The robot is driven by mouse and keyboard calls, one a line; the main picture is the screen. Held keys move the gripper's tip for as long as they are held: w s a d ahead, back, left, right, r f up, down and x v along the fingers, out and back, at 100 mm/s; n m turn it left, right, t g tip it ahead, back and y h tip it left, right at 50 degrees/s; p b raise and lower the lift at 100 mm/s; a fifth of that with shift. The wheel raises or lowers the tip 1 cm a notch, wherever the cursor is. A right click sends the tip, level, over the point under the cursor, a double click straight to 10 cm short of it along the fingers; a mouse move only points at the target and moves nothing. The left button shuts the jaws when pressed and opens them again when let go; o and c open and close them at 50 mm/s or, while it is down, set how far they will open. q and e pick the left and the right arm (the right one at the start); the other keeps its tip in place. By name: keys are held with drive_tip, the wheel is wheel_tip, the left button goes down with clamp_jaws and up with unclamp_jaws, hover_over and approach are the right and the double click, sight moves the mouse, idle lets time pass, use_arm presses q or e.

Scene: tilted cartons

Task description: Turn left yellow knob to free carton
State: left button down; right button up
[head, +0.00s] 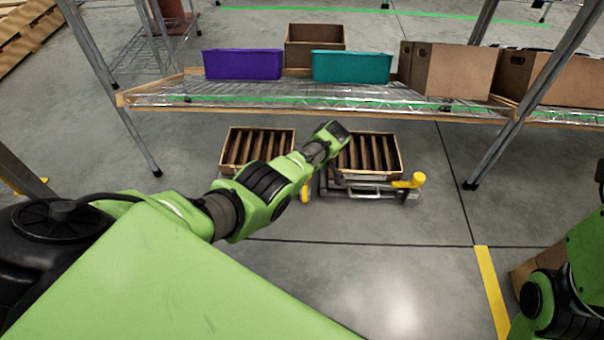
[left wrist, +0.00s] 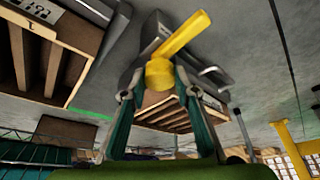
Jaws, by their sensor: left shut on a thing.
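The left yellow knob (left wrist: 160,73) sits between the fingertips of my left gripper (left wrist: 157,88) in the left wrist view, with a yellow bar (left wrist: 187,34) running up and right from it. The fingers are closed on it. In the head view a bit of the left yellow knob (head: 305,193) shows below my arm, which hides the fingers. The right slatted carton (head: 398,156) and the left slatted carton (head: 230,152) are low, under the shelf. Another yellow knob (head: 416,180) is at the front right of the right carton. My right gripper is out of view.
A wire shelf (head: 380,97) above carries a purple bin (head: 243,64), a teal bin (head: 351,67) and brown boxes (head: 455,70). Its grey legs (head: 527,95) stand at both sides. A metal frame (head: 368,188) holds the right carton. The front floor is clear.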

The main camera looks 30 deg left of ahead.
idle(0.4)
use_arm(q)
drive_tip(key=c, duration=1.6)
unclamp_jaws()
drive_tip(key=shift+r, duration=0.15)
drive_tip(key=shift+d+r, duration=0.3)
drive_tip(key=shift+r, duration=0.15)
drive_tip(key=v, duration=1)
drive_tip(key=shift+s+r, duration=0.15)
drive_tip(key=shift+r, duration=0.15)
